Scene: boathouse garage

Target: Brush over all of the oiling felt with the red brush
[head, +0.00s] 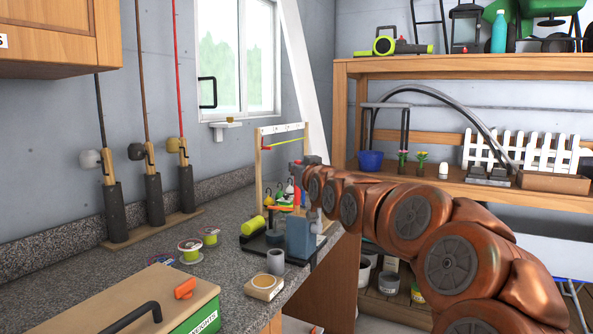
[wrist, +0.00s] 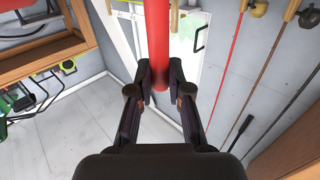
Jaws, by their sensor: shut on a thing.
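My gripper (wrist: 161,78) is shut on the red brush (wrist: 158,35), whose round red handle runs up out of the wrist view between the two fingers. In the head view my gripper (head: 303,168) is above the back right of the worktop, with the red brush (head: 297,196) upright below it, just over a blue-grey container (head: 299,238). The brush's lower end is hidden, and I cannot tell whether it is inside or behind the container. A small light wooden block with a pale round top (head: 264,284) lies in front; I cannot tell whether this is the oiling felt.
A grey cup (head: 276,262) stands close to the block. A dark tray (head: 256,246), a yellow-green cylinder (head: 253,225) and a wooden frame with hanging lures (head: 258,170) are near the brush. Line spools (head: 190,251) and a green-sided wooden box (head: 160,295) are to the left.

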